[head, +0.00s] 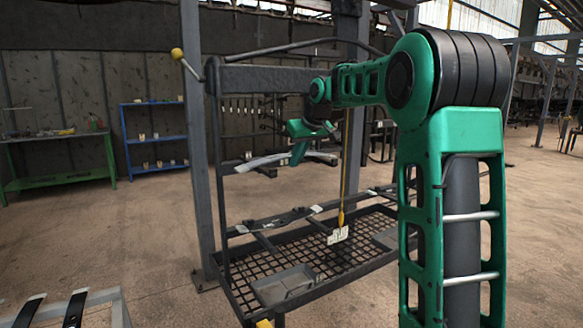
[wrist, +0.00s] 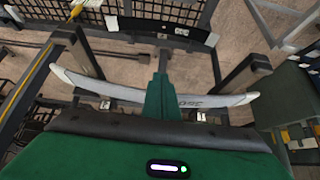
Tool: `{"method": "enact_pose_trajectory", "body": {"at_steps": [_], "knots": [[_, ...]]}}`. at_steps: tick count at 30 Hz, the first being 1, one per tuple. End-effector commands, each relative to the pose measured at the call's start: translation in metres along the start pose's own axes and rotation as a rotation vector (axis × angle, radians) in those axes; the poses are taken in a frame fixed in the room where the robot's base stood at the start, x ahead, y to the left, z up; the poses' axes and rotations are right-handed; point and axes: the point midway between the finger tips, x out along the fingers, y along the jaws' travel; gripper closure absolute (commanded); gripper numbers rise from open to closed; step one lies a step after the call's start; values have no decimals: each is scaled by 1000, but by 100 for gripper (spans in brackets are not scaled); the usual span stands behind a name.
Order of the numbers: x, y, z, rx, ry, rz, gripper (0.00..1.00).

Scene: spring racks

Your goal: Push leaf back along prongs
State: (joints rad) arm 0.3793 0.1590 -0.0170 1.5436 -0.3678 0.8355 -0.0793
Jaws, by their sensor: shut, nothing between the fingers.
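A light grey curved leaf (wrist: 120,92) runs across the wrist view, its left end tilted up and its right end by a dark post. It shows in the head view as a pale strip (head: 262,162) at mid height on the rack, partly behind my gripper. My gripper (wrist: 160,80) is shut and empty, its green fingers crossing in front of the leaf's middle. In the head view my gripper (head: 297,160) points down at the leaf. I cannot tell whether the fingers touch it. The dark prongs (head: 266,171) under the leaf are mostly hidden.
A darker leaf (wrist: 165,30) with white tags lies farther off. Below, the rack has a mesh shelf (head: 265,243) with a grey tray (head: 285,285). A yellow cord with a tag (head: 338,235) hangs in front. Steel posts (head: 200,130) stand left. Floor is open at left.

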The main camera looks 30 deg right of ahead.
Motion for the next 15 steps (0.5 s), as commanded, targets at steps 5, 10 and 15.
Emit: {"method": "enact_pose_trajectory", "body": {"at_steps": [5, 10, 15], "knots": [[3, 0, -6, -1, 2, 0, 100], [6, 0, -11, -1, 2, 0, 100], [10, -1, -15, -1, 1, -1, 100]]}}
